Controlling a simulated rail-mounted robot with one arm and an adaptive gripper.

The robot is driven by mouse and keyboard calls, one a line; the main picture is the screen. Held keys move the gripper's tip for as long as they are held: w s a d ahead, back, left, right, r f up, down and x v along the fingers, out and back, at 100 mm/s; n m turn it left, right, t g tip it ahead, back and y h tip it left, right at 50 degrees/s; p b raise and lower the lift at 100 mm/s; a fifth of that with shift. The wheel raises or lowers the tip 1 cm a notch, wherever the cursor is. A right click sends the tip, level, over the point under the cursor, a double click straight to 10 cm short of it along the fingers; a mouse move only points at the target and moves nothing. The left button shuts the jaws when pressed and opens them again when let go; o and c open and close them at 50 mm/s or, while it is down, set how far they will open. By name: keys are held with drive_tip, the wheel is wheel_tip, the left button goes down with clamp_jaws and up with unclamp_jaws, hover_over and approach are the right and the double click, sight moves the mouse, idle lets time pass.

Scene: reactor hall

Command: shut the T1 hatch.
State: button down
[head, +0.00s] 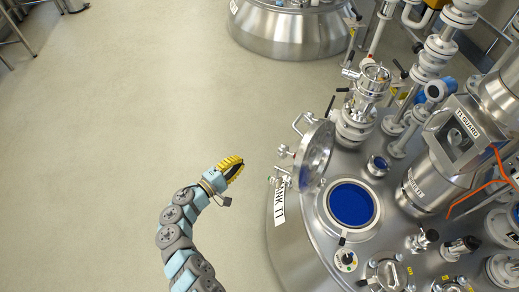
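The T1 hatch lid (316,157) is a round metal disc standing open on edge at the left of its opening. The round hatch opening (351,204) shows blue contents inside a metal rim. The lid has handles and fittings on its outer side. The tank carries a label ending in T1 (280,202) on its left side. My gripper (239,168), with yellow-padded fingers, is left of the lid, apart from it and over the floor. It appears empty; the gap between its fingers is too small to judge.
Pipes and a valve column (360,105) rise behind the lid. A box marked T1 GUARD (463,133) stands to the right on the tank top. Small valves and ports crowd the near right. Another tank (290,30) stands at the back.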

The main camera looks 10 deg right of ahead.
drive_tip(key=w+d+r+h+b, duration=0.1)
drive_tip(key=d+r, duration=0.2)
drive_tip(key=d, duration=0.8)
drive_tip(key=shift+w+r+m+g+h+b, duration=0.15)
drive_tip(key=shift+w+m+g+h+b, duration=0.15)
drive_tip(key=shift+w+m+g+b, duration=0.1)
idle(0.4)
drive_tip(key=shift+s, duration=0.1)
idle(0.6)
drive_tip(key=shift+s+d+r+m+p, duration=0.3)
drive_tip(key=shift+s+r+p, duration=0.1)
drive_tip(key=shift+p, duration=0.2)
